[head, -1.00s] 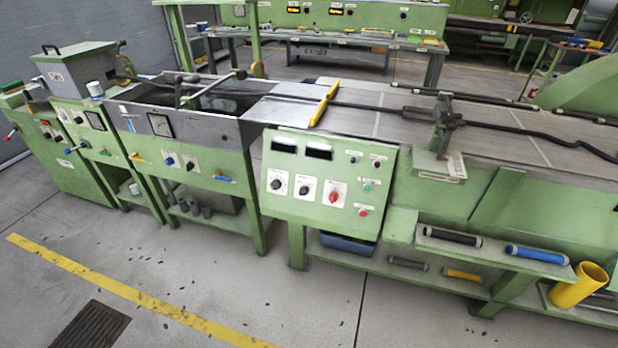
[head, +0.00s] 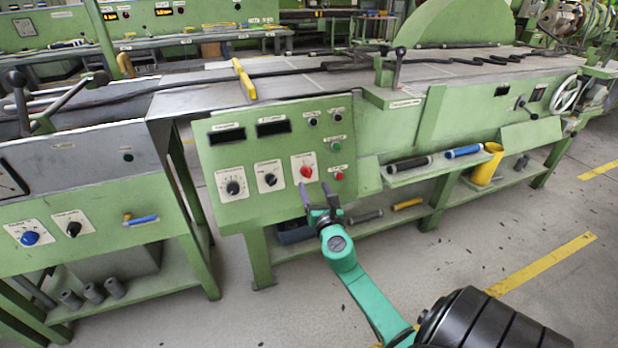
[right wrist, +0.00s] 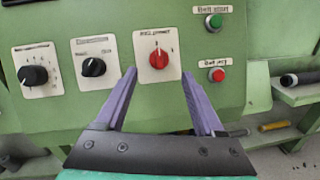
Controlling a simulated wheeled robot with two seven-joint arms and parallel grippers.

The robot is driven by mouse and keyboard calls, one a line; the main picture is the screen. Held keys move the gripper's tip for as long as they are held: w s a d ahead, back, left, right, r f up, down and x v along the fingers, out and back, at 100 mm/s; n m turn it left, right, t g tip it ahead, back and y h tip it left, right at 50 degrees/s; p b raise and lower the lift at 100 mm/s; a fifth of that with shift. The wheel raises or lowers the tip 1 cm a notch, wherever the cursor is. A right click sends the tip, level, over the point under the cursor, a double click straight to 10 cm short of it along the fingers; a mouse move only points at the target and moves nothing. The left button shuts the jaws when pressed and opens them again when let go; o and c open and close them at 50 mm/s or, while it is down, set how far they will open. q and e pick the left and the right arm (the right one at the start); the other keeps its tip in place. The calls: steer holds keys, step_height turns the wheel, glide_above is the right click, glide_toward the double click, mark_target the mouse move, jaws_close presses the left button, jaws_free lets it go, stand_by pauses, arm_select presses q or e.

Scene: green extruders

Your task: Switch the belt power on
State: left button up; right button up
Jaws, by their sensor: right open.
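A green control panel (head: 225,163) faces me with two dark displays, two black knobs and a red rotary switch (head: 306,171) on a white plate. In the right wrist view the red switch (right wrist: 159,59) sits with its pointer roughly upright; its label is too blurred to read surely. A green button (right wrist: 215,22) and a red button (right wrist: 217,75) are to its right. My right gripper (head: 315,188) is open and empty in front of the panel, just below the red switch. In the right wrist view its purple fingers (right wrist: 159,76) spread either side of the switch, apart from it. My left gripper is not in view.
A bench with a blue knob (head: 29,238) stands left of the panel. The belt table (head: 200,100) runs behind it with a yellow bar (head: 243,79). A shelf at right holds a black roller (head: 408,163) and a blue roller (head: 463,151). Floor in front is mostly clear.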

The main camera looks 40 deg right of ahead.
mark_target(309, 176)
steer(key=b+x, duration=0.1)
steer(key=x, duration=0.4)
steer(key=shift+w+f, duration=0.1)
steer(key=shift+w, duration=0.25)
steer(key=shift+w+d, duration=0.2)
steer(key=shift+w, duration=0.05)
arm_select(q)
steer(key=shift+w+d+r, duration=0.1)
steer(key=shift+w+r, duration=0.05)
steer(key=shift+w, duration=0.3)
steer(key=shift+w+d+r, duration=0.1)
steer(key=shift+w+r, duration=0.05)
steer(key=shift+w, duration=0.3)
arm_select(e)
steer(key=shift+c, duration=0.3)
jaws_close()
